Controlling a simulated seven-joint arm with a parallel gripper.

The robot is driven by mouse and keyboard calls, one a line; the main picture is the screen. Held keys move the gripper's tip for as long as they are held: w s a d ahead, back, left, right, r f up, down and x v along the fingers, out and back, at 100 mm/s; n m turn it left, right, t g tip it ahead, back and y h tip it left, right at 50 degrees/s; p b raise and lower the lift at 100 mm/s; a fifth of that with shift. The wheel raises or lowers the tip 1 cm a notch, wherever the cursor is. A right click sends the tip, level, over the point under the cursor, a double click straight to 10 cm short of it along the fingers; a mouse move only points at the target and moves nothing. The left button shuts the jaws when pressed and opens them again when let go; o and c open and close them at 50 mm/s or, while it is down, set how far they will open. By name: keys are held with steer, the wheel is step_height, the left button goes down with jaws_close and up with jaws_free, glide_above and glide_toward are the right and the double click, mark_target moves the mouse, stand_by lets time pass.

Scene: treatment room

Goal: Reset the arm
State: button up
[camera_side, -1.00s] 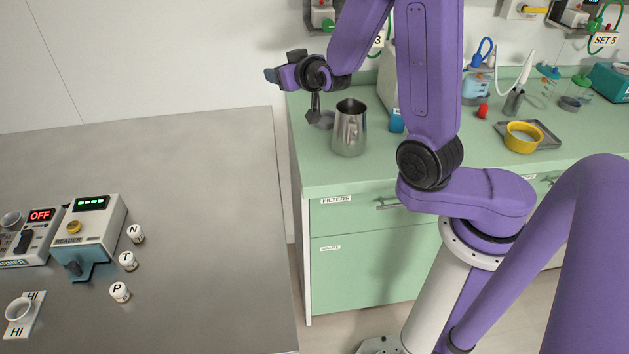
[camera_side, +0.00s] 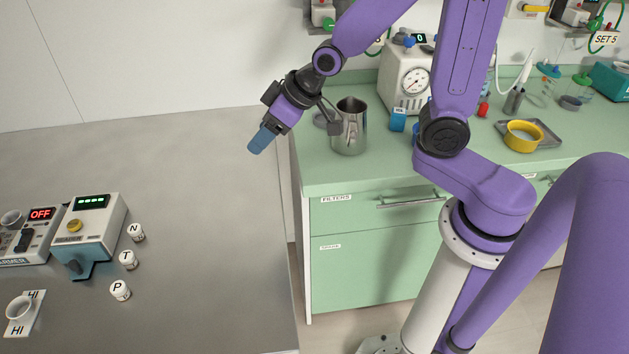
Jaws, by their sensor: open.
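My gripper (camera_side: 257,143) is in the side view at upper middle, above the far right part of the grey table (camera_side: 190,160). It points down and to the left, with blue fingertips, and nothing shows between them. The gap between the fingers is hard to see from this angle. My purple arm reaches in from the right, over the green counter. The gripper is apart from everything on the table.
Vials marked N (camera_side: 136,232), T (camera_side: 128,260) and P (camera_side: 120,290) stand beside the reader (camera_side: 90,235). A warmer (camera_side: 30,240) reads OFF. A metal jug (camera_side: 350,128) stands on the green counter (camera_side: 385,172) behind my gripper. The table's middle is clear.

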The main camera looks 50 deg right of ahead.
steer(key=s+d+n+g+h, duration=0.1)
steer(key=s+d+n+g, duration=0.1)
steer(key=s, duration=1)
steer(key=s+d+n+g+h, duration=0.1)
steer(key=s+d+n+g, duration=0.2)
steer(key=s, duration=1)
steer(key=n+g, duration=0.1)
steer(key=n, duration=0.1)
steer(key=shift+s+d+r+n+g+h, duration=0.15)
steer(key=shift+s+r+n+g+h, duration=0.15)
steer(key=shift+r+n+h, duration=0.1)
